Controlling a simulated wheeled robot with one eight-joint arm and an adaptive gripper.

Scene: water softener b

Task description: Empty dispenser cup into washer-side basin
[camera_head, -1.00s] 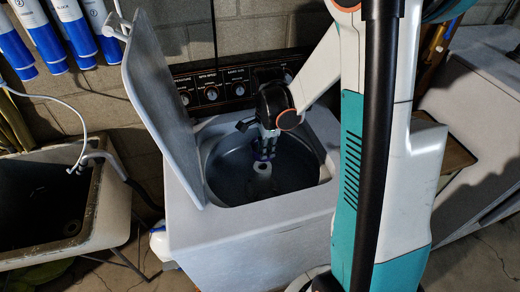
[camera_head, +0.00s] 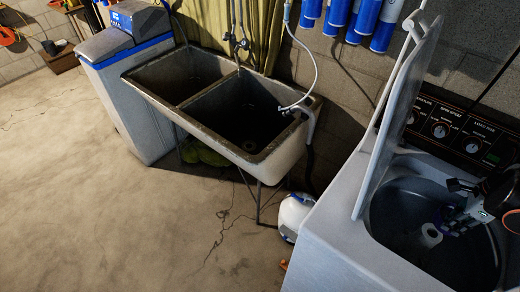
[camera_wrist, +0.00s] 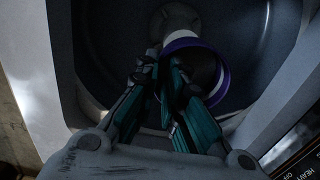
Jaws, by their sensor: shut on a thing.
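My gripper (camera_head: 458,222) is inside the open washer tub at the right of the head view. In the wrist view, its teal and black fingertips (camera_wrist: 163,66) are close together at the near edge of a purple-rimmed round cup (camera_wrist: 224,75), the dispenser cup. The gripper is shut on the cup's edge. The cup's contents are too dark to tell. The white agitator post (camera_head: 430,236) stands beside the gripper in the tub. The washer-side basin (camera_head: 298,134) is the right half of a worn double sink, left of the washer.
The washer's raised lid (camera_head: 398,110) stands between the tub and the sink. A tap hose (camera_head: 310,75) curves over the basin's right end. A white jug (camera_head: 294,215) sits on the floor between sink and washer. The floor at left is clear.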

